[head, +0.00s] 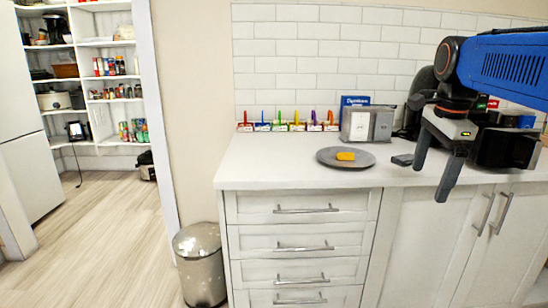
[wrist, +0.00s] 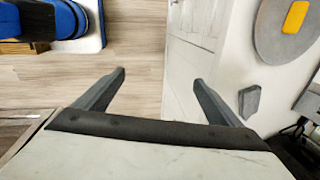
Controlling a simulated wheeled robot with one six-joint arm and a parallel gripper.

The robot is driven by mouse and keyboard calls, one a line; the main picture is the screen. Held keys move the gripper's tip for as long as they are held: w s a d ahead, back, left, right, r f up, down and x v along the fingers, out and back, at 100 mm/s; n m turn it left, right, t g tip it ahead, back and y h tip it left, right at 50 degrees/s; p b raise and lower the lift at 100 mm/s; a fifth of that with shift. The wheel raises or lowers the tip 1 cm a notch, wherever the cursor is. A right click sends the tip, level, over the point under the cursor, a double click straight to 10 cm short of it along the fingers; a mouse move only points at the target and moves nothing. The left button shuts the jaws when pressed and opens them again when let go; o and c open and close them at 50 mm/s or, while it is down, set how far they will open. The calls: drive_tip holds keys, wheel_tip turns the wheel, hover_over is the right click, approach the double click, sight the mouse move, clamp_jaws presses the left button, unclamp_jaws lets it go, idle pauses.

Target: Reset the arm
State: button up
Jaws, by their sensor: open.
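My gripper (head: 431,178) is open, with its two dark fingers apart and pointing down, at the right of the head view. It hangs in front of the counter edge, over the cabinet fronts. In the wrist view my gripper (wrist: 159,77) has nothing between its fingers; the floor and white cabinet fronts show beyond them. My blue arm reaches in from the right edge of the head view.
A grey round plate (head: 330,162) with a yellow block (head: 345,156) lies on the white counter (head: 262,170). A small grey piece (head: 402,160) lies near my gripper. A toaster (head: 377,124) stands behind. A trash can (head: 198,262) stands left; the floor there is clear.

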drive_tip(key=s+a+f+n+t, duration=0.1)
drive_tip(key=s+a+f+n, duration=0.2)
drive_tip(key=s+f+n, duration=0.6)
drive_tip(key=s+a+f+n+t, duration=0.2)
drive_tip(key=s+a+f+n, duration=0.2)
drive_tip(key=s+f+n, duration=0.5)
wheel_tip(320, 180, down, 5)
drive_tip(key=shift+s+n, duration=0.4)
drive_tip(key=shift+s, duration=0.1)
drive_tip(key=shift+a, duration=0.1)
drive_tip(key=shift+c, duration=0.4)
